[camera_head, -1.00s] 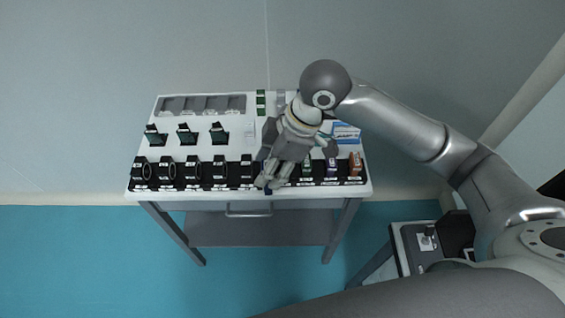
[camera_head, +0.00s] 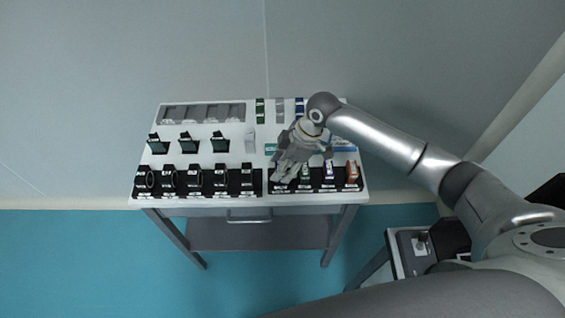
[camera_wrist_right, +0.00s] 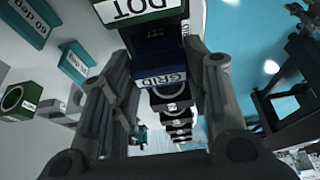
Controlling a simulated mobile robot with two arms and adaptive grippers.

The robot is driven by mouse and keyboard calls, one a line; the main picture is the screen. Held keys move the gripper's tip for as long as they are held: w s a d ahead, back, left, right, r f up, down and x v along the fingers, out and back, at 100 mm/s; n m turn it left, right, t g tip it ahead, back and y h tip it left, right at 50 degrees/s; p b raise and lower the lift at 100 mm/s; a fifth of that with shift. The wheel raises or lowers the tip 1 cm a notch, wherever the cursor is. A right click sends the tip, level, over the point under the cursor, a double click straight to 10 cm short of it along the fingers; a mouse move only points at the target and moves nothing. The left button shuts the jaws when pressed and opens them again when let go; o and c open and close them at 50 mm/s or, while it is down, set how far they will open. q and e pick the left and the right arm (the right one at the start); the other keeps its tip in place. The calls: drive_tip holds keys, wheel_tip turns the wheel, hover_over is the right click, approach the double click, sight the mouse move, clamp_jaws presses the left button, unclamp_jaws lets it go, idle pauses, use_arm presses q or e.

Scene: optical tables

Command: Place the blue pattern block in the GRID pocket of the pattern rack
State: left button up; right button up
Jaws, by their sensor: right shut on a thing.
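My right gripper (camera_head: 281,178) is over the left end of the front right black rack (camera_head: 316,189). In the right wrist view its two fingers (camera_wrist_right: 160,100) stand on either side of the blue block (camera_wrist_right: 157,48), and it is shut on it. A blue-edged label reading GRID (camera_wrist_right: 164,79) shows just below the block in that view. A green piece labelled DOT (camera_wrist_right: 140,10) is right beside it. I cannot tell whether the block is seated in the pocket or still above it, as its lower end is hidden. My left gripper is not in view.
Several black holders (camera_head: 193,181) line the front left of the white table (camera_head: 205,156). Three dark green stands (camera_head: 189,142) and a grey tray (camera_head: 202,104) are behind them. An orange block (camera_head: 351,171) stands at the rack's right end.

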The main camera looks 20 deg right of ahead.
drive_tip(key=shift+f, duration=0.2)
drive_tip(key=o, duration=1.1)
drive_tip(key=shift+c, duration=0.2)
drive_tip(key=shift+r, duration=0.25)
drive_tip(key=b+v, duration=0.1)
drive_tip(key=v, duration=1.1)
drive_tip(key=shift+b, duration=0.3)
drive_tip(key=shift+a+f, duration=0.1)
